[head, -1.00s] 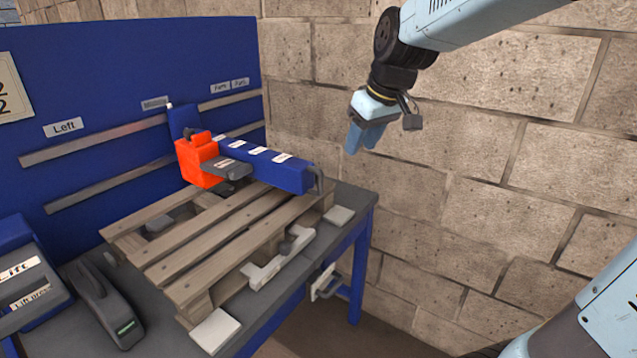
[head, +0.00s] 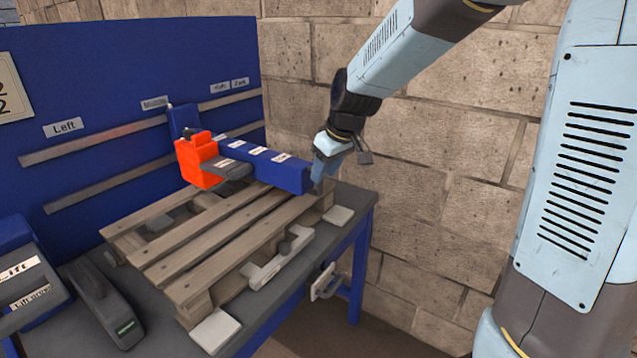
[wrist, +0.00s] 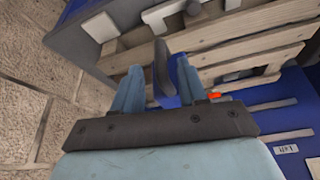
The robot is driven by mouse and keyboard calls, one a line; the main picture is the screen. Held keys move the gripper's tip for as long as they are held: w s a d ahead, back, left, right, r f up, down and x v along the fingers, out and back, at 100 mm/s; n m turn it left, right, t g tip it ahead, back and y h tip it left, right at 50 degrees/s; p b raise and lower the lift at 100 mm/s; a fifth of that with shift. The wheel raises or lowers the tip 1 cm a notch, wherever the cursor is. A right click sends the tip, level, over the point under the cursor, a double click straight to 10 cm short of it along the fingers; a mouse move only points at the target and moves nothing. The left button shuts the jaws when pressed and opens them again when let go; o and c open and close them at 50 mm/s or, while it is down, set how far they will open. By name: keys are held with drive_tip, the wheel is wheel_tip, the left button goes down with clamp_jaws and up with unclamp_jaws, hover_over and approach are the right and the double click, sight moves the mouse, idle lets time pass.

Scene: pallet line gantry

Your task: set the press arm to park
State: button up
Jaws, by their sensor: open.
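The press arm (head: 270,167) is a blue beam with white labels, reaching from the rails of the blue backboard out over the pallet. An orange block (head: 196,160) with a grey part sits along it, and its rail end stands near the "Middle" label (head: 155,103). The "Park" label (head: 240,83) is farther right on the board. My gripper (head: 322,182) is at the beam's front end and hides most of the end handle in the head view. In the wrist view, the dark handle (wrist: 162,65) lies between my two open fingers (wrist: 158,85); I cannot tell whether they touch it.
A wooden pallet (head: 205,240) lies on the grey bench under the beam. A grey handheld device (head: 105,305) and a blue box with lift labels (head: 25,280) stand at left. A block wall (head: 440,170) is close on the right. Another small label is beside "Park".

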sight(320, 189)
drive_tip(key=shift+x, duration=2.3)
drive_tip(key=shift+c, duration=0.2)
clamp_jaws()
drive_tip(key=shift+a+r, duration=0.1)
